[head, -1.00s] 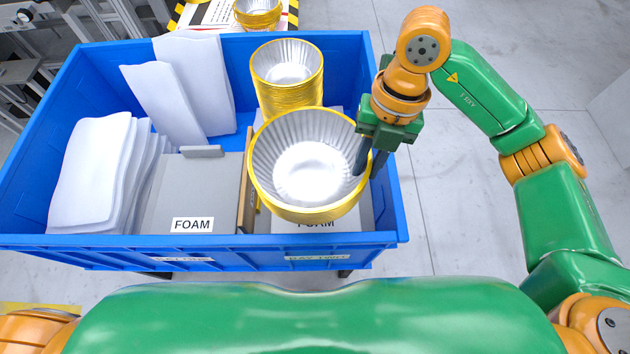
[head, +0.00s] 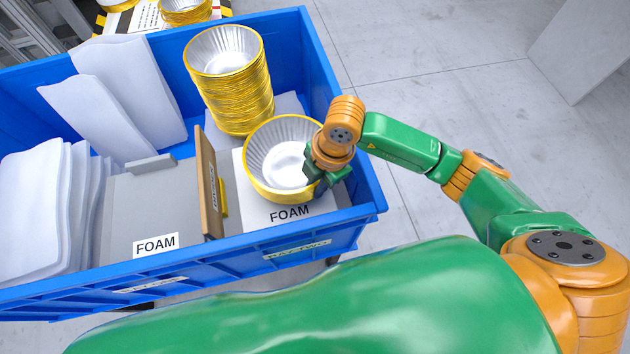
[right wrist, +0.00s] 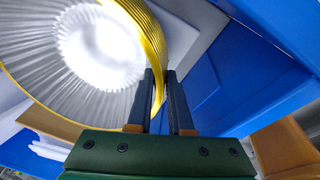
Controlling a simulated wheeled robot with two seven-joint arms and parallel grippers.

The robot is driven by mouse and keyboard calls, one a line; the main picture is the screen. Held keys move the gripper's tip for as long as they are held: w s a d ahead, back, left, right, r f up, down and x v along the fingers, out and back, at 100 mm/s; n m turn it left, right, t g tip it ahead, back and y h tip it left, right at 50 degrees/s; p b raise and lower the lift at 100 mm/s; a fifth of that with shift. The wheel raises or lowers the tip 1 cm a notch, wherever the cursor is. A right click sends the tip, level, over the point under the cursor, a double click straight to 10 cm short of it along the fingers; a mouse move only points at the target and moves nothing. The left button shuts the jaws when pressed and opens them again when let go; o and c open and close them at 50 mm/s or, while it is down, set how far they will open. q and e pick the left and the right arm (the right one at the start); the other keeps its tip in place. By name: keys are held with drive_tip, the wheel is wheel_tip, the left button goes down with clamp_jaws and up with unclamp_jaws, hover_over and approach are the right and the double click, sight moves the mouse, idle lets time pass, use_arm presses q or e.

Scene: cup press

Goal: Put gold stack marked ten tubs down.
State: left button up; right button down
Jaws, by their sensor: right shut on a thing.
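A gold-rimmed stack of silver fluted tubs (head: 282,160) is in the right compartment of the blue crate (head: 372,185), low over the white foam pad (head: 262,208). My right gripper (head: 318,188) is shut on its right side wall. In the right wrist view the two dark fingers (right wrist: 164,95) pinch the gold edge of the held stack (right wrist: 40,95). I cannot tell whether the stack's bottom touches the foam. A taller gold stack (head: 240,92) stands behind it in the same compartment. My left gripper is not in view.
A brown divider (head: 208,185) stands left of the held stack. The left compartment holds a grey foam block (head: 150,208) and white sheets (head: 40,205). Another gold stack (head: 185,10) stands beyond the crate. Open floor lies to the right.

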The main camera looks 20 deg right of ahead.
drive_tip(key=c, duration=0.8)
unclamp_jaws()
drive_tip(key=shift+c, duration=0.2)
wheel_tip(320, 180, up, 12)
drive_tip(key=d, duration=0.2)
drive_tip(key=shift+s, duration=0.2)
drive_tip(key=shift+f, duration=0.1)
